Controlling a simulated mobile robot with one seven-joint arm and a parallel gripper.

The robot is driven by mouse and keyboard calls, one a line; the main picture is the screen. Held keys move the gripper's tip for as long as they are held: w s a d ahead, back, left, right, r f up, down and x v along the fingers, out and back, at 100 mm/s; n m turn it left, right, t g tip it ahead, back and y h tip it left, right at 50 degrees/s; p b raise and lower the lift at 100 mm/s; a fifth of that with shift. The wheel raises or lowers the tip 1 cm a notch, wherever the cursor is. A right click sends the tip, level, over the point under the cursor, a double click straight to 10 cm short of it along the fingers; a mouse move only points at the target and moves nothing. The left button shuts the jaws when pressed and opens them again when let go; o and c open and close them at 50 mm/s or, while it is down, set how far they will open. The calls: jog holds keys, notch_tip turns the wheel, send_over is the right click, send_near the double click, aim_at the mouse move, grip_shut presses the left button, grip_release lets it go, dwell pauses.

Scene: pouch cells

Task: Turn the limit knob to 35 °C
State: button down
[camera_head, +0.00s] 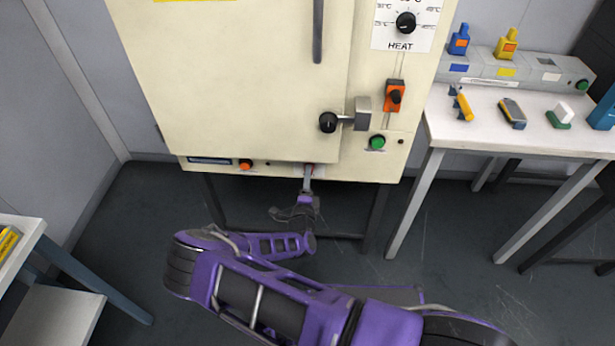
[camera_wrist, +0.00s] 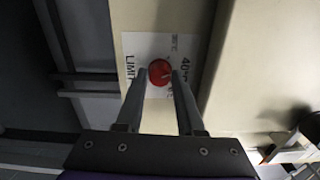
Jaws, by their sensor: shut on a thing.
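The limit knob (camera_wrist: 160,71) is a round red knob on a white label in the wrist view. The label (camera_wrist: 137,50) reads "LIMIT" on the left and "40°" on the right, turned sideways. My gripper (camera_wrist: 160,77) has one finger on each side of the knob and is shut on it. A small pale mark shows on the knob, but I cannot tell exactly where it points. In the head view my gripper (camera_head: 307,182) reaches up to the bottom edge of the cream oven, and the knob is mostly hidden there.
The cream oven (camera_head: 240,80) carries a black heat knob (camera_head: 405,23), an orange switch (camera_head: 395,96), a door handle (camera_head: 345,121), a green button (camera_head: 377,142) and an orange button (camera_head: 245,164). A white table (camera_head: 480,125) with small items stands right.

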jog(key=shift+d+f+n+b, duration=0.1)
jog(key=shift+n+b, duration=0.25)
jog(key=shift+n, duration=3.25)
jog(key=c, duration=0.5)
grip_release()
jog(key=s, duration=0.5)
jog(key=s+p, duration=0.1)
jog(key=s, duration=1.1)
jog(key=shift+s+a+p, duration=0.25)
jog(key=shift+a+p, duration=0.1)
jog(key=shift+p, duration=0.05)
